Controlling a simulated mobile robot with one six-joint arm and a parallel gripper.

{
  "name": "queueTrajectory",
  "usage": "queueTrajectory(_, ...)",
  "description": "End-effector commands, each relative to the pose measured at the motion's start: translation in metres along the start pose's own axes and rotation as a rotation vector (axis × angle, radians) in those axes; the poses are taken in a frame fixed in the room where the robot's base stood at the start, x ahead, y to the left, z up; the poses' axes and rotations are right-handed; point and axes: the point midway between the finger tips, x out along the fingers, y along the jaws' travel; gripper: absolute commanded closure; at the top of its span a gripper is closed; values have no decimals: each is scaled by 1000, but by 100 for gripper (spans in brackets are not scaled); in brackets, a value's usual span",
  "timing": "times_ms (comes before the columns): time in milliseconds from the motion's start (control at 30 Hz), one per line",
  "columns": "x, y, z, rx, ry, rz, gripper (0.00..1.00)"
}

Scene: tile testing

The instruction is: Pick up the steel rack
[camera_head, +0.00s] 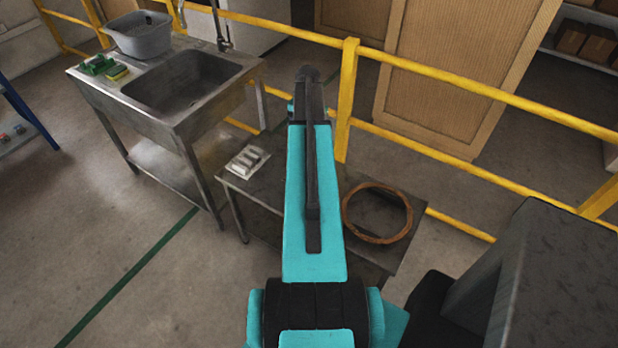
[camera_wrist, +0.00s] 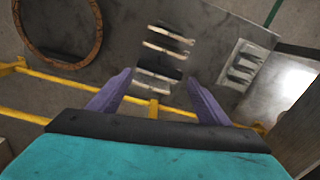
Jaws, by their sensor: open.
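In the wrist view, a small slatted piece with pale bars and dark gaps, which looks like the steel rack (camera_wrist: 168,44), lies on the dark table (camera_wrist: 205,65). My gripper (camera_wrist: 158,77) is open, with its two purple fingers apart and nothing visibly held. The rack shows ahead of the fingers, roughly centred between them. Its height below the fingertips is hard to tell. In the head view, my arm covers the middle of the table (camera_head: 269,188), and the rack and gripper are hidden there.
A white tray with grey bars (camera_head: 247,160) lies on the table's left part, a brown ring (camera_head: 346,212) on its right. A yellow railing (camera_head: 347,95) runs behind. A steel sink (camera_head: 122,95) stands at left, a dark grey block (camera_head: 560,280) at right.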

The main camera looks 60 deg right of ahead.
Motion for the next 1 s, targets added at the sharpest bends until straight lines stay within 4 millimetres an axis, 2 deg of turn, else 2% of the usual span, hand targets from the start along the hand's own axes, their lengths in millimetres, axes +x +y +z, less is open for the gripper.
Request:
queueTrajectory(33, 11, 0, 0, 0, -1, 0, 29)
queueTrajectory(233, 30, 0, 0, 0, -1, 0, 29)
queueTrajectory(767, 36, 0, 0, -1, 0, 0, 29)
queueTrajectory(1000, 56, -1, 0, -1, -1, 0, 29)
